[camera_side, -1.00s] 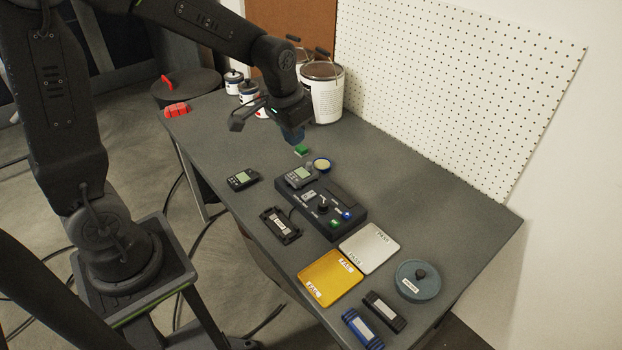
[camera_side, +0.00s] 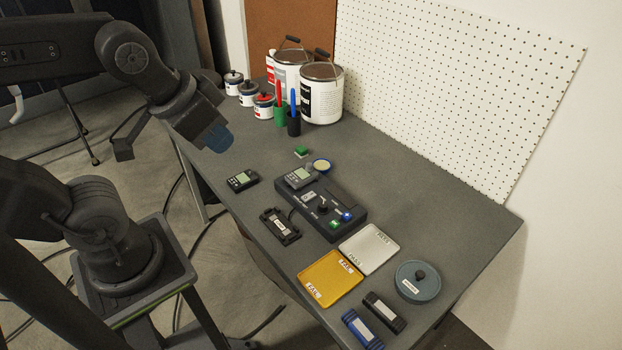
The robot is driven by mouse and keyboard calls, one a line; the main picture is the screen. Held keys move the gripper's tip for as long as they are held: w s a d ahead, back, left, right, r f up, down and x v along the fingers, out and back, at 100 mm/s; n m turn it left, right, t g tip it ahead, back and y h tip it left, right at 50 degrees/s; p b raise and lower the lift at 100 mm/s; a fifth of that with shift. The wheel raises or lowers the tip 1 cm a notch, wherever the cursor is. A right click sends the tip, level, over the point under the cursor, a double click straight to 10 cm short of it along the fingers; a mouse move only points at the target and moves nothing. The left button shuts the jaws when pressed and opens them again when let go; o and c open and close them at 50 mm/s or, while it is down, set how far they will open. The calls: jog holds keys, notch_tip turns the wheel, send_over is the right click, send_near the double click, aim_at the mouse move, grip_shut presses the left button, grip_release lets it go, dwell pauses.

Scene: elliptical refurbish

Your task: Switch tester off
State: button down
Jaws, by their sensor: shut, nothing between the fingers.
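The tester (camera_side: 343,226) is a dark box on the middle of the table. It has a black knob (camera_side: 323,207), a lit green button (camera_side: 335,224) and a lit blue button (camera_side: 347,215) on top. A grey handheld meter (camera_side: 299,177) sits at its far left end. My gripper (camera_side: 217,138) is shut and empty. It hangs above the table's left edge, up and left of the tester and well apart from it. The exact knob setting is too small to read.
A second meter (camera_side: 242,180) and a black holder (camera_side: 281,226) lie left of the tester. A yellow FAIL tray (camera_side: 318,290), a white PASS tray (camera_side: 381,238) and a round teal container (camera_side: 405,291) are nearer. Paint cans (camera_side: 333,95) and small pots stand at the back.

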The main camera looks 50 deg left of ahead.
jog(key=n+g, duration=0.6)
jog(key=n, duration=1.2)
send_over(312, 193)
notch_tip(312, 193, down, 19)
jog(key=shift+r, duration=0.1)
notch_tip(312, 193, down, 14)
jog(key=shift+r, duration=0.1)
